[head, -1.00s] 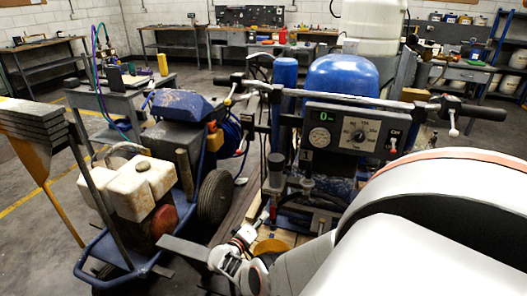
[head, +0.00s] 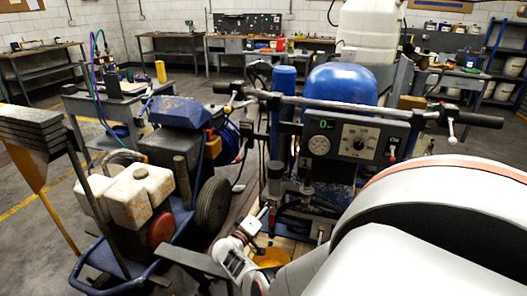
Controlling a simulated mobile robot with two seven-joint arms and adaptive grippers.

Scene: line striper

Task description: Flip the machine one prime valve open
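A line striper with a rounded blue tank (head: 342,84) and a control panel (head: 352,140) stands in the middle, behind a long handlebar. The panel has a lit green display, a gauge and a dial. Below and left of the panel are a dark cylinder and pipework (head: 275,180), with a small red part (head: 271,217) low down. I cannot make out for sure which small part is the prime valve. My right gripper (head: 244,240) is low in front of this pipework, small and partly hidden by my own arm. Its fingers cannot be told apart. My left gripper is not in view.
A second striper with a dirty white tank (head: 140,188) and wheels stands close on the left. A stack of grey slats on an orange stand (head: 32,132) is at the left edge. Workbenches (head: 168,42) line the back wall. Open floor shows at left.

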